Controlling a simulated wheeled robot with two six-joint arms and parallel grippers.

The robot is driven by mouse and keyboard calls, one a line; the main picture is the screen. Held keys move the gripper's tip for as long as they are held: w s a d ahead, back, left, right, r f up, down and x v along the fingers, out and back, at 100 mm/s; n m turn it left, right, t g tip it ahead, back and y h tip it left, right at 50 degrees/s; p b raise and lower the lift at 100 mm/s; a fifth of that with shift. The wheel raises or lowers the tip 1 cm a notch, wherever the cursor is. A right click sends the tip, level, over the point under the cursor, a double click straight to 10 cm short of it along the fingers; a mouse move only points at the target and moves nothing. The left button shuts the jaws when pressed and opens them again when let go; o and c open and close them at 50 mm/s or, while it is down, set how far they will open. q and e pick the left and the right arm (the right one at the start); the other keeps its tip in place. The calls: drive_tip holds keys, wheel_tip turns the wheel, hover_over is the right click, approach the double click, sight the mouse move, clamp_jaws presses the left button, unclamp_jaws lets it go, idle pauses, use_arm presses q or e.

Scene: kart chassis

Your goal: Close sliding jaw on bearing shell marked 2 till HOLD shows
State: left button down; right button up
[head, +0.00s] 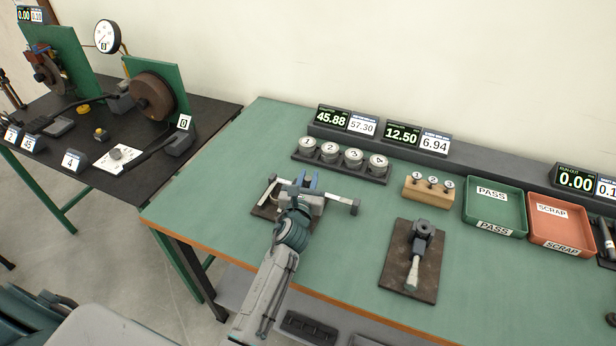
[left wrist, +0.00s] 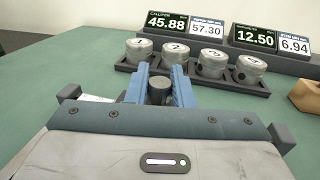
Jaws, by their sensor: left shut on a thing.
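The bearing shell marked 2 (head: 329,152) stands upright in the dark rack (head: 336,172) between shells 1 and 3; it also shows in the left wrist view (left wrist: 174,53). My left gripper (head: 306,180) is over the caliper fixture, its blue fingers shut on a grey round knob (left wrist: 159,90). I cannot tell whether this knob belongs to the sliding jaw. The fixture has a dark base plate (head: 266,211) and a bar (head: 338,203) reaching right. My arm hides much of it. The caliper display (head: 332,118) reads 45.88; I see no HOLD on it.
Shells 1, 3 and 4 share the rack. A wooden block (head: 428,194) with small numbered pieces, a green PASS tray (head: 494,224) and an orange SCRAP tray (head: 560,240) stand to the right. A second fixture (head: 412,285) lies in front. The bench between the fixtures is clear.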

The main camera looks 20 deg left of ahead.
use_arm(q)
drive_tip(key=c, duration=1.3)
unclamp_jaws()
drive_tip(key=shift+s, duration=0.1)
drive_tip(key=s, duration=0.3)
drive_tip(key=s+d, duration=0.1)
drive_tip(key=s, duration=0.6)
drive_tip(key=shift+s+d+p, duration=0.25)
drive_tip(key=shift+d+p, duration=0.05)
drive_tip(key=shift+d, duration=0.1)
